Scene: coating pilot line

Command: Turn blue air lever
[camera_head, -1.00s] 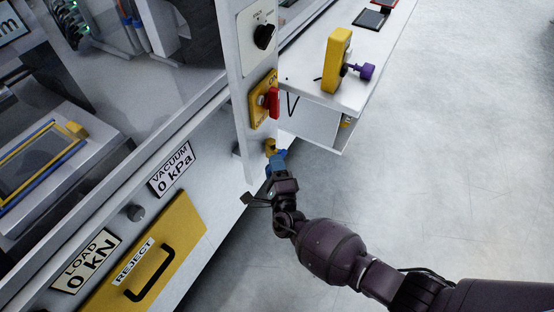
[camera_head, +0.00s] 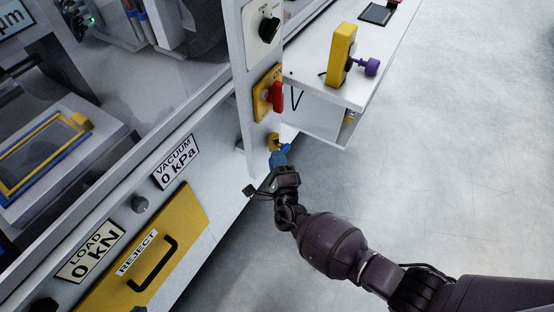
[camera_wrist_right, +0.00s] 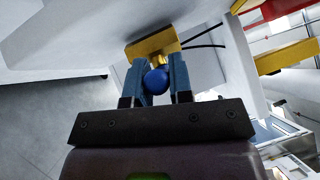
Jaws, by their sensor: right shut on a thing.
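The blue air lever (camera_head: 286,148) sits on a small yellow valve body (camera_head: 274,140) low on the machine's white post. In the right wrist view the lever's round blue end (camera_wrist_right: 156,81) lies between the two blue fingers of my right gripper (camera_wrist_right: 160,80), with the yellow body (camera_wrist_right: 152,45) just beyond. My right gripper (camera_head: 280,158) is shut on the lever. Its fingers hide part of the lever in the head view. My left gripper is not in view.
A red switch handle (camera_head: 278,96) on a yellow plate and a black knob (camera_head: 269,29) are above the lever on the post. A white bench (camera_head: 310,72) with a yellow box (camera_head: 341,55) and purple knob (camera_head: 371,66) stands behind. The floor at right is clear.

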